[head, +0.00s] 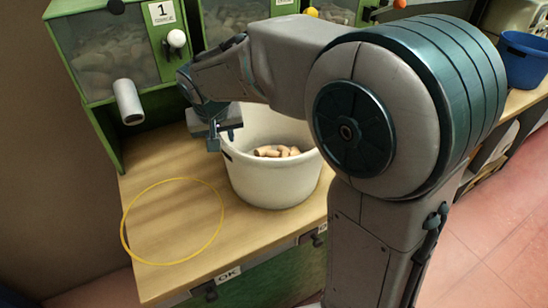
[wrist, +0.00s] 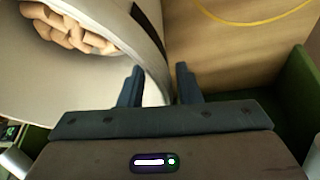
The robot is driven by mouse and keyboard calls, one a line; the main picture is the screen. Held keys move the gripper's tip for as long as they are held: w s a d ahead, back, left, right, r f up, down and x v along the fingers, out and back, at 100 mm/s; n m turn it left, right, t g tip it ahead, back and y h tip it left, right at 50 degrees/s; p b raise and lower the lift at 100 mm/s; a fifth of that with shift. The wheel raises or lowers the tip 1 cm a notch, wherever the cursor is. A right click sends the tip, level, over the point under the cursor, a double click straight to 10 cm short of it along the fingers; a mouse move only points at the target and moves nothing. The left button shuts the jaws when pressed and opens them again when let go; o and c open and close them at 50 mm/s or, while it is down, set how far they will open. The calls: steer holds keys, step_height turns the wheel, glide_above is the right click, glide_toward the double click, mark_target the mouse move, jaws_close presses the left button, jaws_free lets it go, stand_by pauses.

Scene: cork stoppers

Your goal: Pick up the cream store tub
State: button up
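The cream tub (head: 272,180) stands upright on the wooden counter and holds several corks (head: 276,151). My gripper (head: 222,138) is at the tub's left rim, pointing down. In the wrist view the tub (wrist: 80,75) fills the left side, with a dark slot near its rim. My gripper's two fingers (wrist: 160,85) are apart. The tub's rim passes between them, one finger on the tub's inner side and the other outside over the counter. A gap shows beside the outer finger. My arm hides part of the tub's back rim in the head view.
A yellow ring (head: 126,222) is marked on the bare counter (head: 175,225) left of the tub. Green cork dispensers (head: 110,60) stand behind, one numbered 1 with a spout (head: 128,102). A blue bucket (head: 524,60) is at the far right.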

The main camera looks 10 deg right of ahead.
steer(key=shift+w+f, duration=0.1)
steer(key=shift+f, duration=0.15)
jaws_close()
stand_by(1.3)
